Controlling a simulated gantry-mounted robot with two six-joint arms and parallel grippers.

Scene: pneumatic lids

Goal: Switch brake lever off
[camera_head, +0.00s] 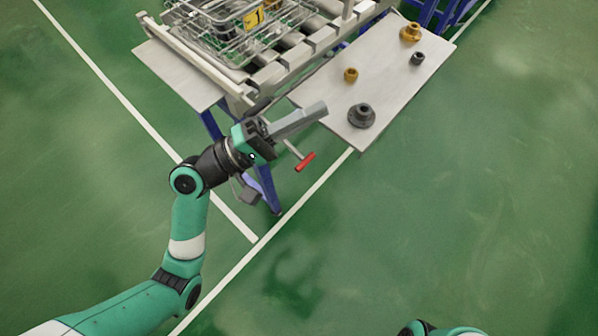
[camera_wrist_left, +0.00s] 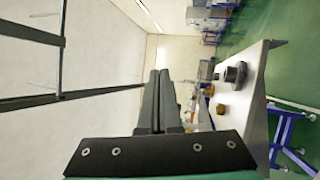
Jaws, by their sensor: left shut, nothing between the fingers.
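The brake lever (camera_head: 305,162) has a red handle on a thin metal rod and sticks out below the front end of the conveyor. My left gripper (camera_head: 323,108) is shut and empty. In the head view it appears above the lever, with its fingers pointing right toward the table. In the left wrist view the shut fingers (camera_wrist_left: 158,85) point forward, and the lever cannot be made out there. Part of the lever's rod is hidden behind my gripper. Of my right arm only a bit shows at the bottom edge, without its gripper.
A grey table (camera_head: 390,95) right of the conveyor holds a dark flanged part (camera_head: 361,115), a small brass part (camera_head: 351,75), a larger brass part (camera_head: 410,32) and a small dark part (camera_head: 417,58). A wire basket (camera_head: 215,40) sits on the conveyor. Floor in front is clear.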

